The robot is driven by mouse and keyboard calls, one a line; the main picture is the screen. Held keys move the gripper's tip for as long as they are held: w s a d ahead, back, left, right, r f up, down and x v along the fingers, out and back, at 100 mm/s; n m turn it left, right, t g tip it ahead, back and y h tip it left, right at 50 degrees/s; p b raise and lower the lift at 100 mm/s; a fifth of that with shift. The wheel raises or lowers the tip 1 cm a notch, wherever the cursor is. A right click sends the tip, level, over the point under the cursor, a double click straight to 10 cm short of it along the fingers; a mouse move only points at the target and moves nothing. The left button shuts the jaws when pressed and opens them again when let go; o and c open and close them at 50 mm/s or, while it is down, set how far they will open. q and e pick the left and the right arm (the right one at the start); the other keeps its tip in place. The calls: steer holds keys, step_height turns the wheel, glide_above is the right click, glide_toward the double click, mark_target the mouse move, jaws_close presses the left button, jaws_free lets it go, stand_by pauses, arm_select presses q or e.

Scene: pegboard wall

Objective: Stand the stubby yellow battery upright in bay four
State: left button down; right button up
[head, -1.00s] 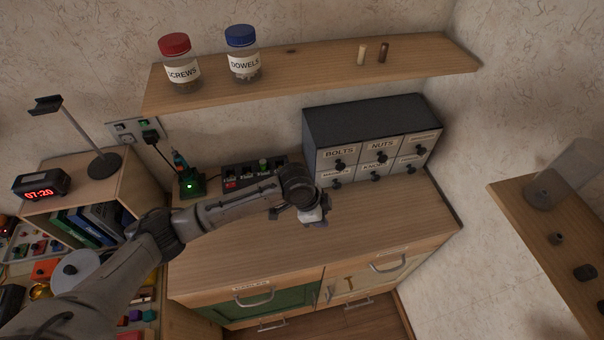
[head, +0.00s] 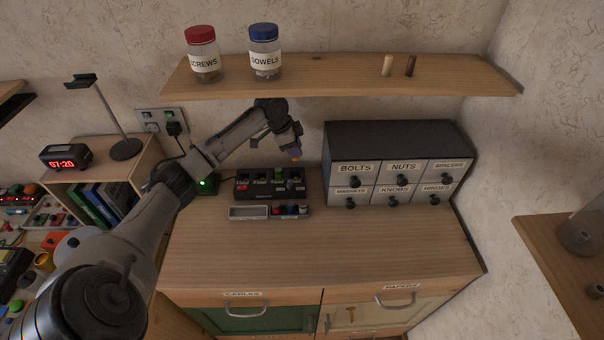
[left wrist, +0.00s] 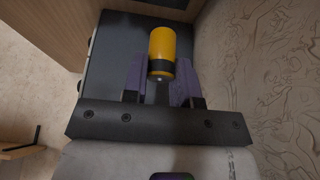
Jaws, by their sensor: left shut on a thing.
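The stubby yellow battery (left wrist: 163,45) with a dark band is held between the purple fingers of my left gripper (left wrist: 161,72) in the left wrist view. In the head view my left gripper (head: 294,152) points down, and a small yellow patch of the battery (head: 296,160) shows at its tip. It is above the right end of the black charger (head: 262,195), close to its rightmost bay; the gap cannot be judged. My right gripper is not in view.
A tray (head: 248,212) with several small cells lies in front of the charger. The drawer cabinet (head: 388,140) stands close on the right. The wall shelf (head: 340,76), with two jars, is above and behind. The front of the counter (head: 330,250) is clear.

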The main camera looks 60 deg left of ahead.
arm_select(q)
step_height(320, 180, down, 9)
steer(key=shift+d+r+b, duration=0.1)
steer(key=shift+b, duration=0.45)
steer(key=c, duration=0.9)
jaws_free()
